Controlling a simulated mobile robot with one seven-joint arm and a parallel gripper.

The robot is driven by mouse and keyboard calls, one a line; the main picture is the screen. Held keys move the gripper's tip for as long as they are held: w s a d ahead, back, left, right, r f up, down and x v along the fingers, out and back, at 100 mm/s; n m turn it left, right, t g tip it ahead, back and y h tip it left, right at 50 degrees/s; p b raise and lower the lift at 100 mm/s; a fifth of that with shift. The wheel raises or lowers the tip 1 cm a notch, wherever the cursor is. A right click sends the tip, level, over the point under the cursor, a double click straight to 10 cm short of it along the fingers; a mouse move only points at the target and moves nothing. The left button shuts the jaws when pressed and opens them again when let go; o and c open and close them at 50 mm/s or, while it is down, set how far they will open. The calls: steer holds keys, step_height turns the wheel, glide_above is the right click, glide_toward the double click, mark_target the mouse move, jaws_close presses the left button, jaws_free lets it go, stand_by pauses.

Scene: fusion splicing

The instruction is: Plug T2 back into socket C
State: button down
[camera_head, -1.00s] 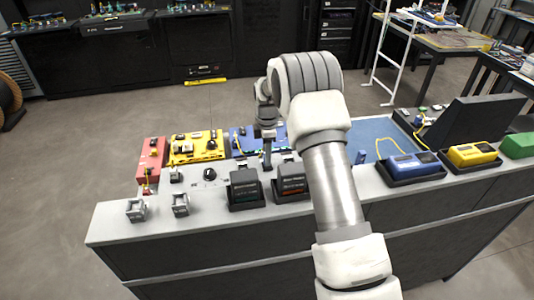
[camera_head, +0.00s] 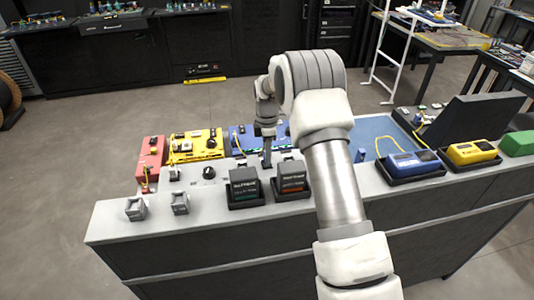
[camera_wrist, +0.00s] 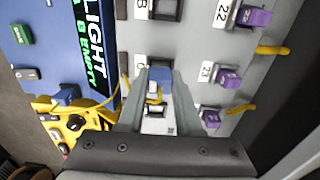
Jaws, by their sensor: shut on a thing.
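My gripper (camera_wrist: 157,88) is shut on a small blue-and-white plug (camera_wrist: 159,76), which I take to be T2, though no label on it is readable. A yellow cable shows at the plug between the fingers. The plug is over the grey panel beside the label C (camera_wrist: 139,62). Socket C is mostly hidden behind the plug and fingers, so I cannot tell whether the plug is seated. In the head view my gripper (camera_head: 267,162) points down at the back of the bench, by the blue unit.
Purple plugs sit in the panel by labels 22 and 23 (camera_wrist: 206,72). An empty dark socket (camera_wrist: 167,9) is beside label B. A yellow unit (camera_wrist: 72,124) with a loose yellow cable is at lower left. Two dark boxes (camera_head: 243,188) (camera_head: 292,180) stand in front of my gripper.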

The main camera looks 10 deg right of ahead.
steer(key=shift+f+b, duration=0.3)
steer(key=shift+f, duration=0.25)
steer(key=c, duration=0.5)
jaws_free()
steer(key=shift+r, duration=0.1)
